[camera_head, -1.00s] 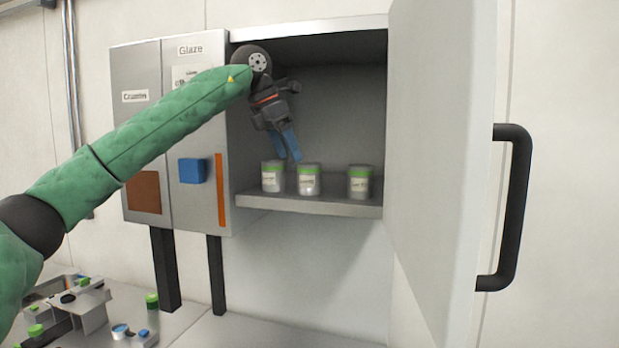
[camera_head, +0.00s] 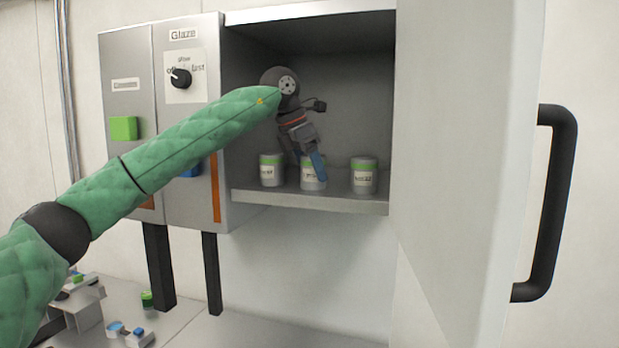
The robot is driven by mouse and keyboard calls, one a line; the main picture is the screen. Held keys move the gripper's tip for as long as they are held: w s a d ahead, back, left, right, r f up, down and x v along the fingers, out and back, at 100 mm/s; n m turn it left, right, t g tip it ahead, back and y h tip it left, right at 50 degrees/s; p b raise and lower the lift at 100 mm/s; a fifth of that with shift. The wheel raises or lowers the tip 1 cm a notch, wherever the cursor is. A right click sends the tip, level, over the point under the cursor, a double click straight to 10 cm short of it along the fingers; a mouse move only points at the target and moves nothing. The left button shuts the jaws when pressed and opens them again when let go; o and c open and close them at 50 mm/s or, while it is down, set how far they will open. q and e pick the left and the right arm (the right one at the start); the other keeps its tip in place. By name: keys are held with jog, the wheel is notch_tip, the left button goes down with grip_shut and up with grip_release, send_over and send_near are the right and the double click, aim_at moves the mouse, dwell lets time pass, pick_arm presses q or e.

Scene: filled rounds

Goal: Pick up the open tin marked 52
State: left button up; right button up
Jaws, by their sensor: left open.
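Three grey tins with green bands near the top and pale labels stand upright in a row on the cabinet shelf: the left tin (camera_head: 270,173), the middle tin (camera_head: 308,184) and the right tin (camera_head: 363,178). The label print is too small to read surely, so I cannot tell which is marked 52 or which is open. My left gripper (camera_head: 313,168) points down with blue fingers at the middle tin, open, and covers part of its top and front. I cannot tell whether the fingers touch it. My right gripper is not in view.
The open cabinet door (camera_head: 462,160) with a black handle (camera_head: 562,200) stands close on the right. The shelf (camera_head: 310,200) has side walls and a roof. Left are panels with a knob (camera_head: 180,79) and a green block (camera_head: 124,128). Small parts lie on the bench below.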

pick_arm(q)
jog(key=shift+s+d, duration=0.15)
jog(key=shift+s, duration=0.15)
jog(key=shift+w+f, duration=0.1)
jog(key=shift+w+f, duration=0.15)
jog(key=shift+w, duration=0.1)
jog(key=c, duration=1)
jog(key=shift+s, duration=0.2)
jog(key=shift+c, duration=0.3)
jog(key=shift+r, duration=0.2)
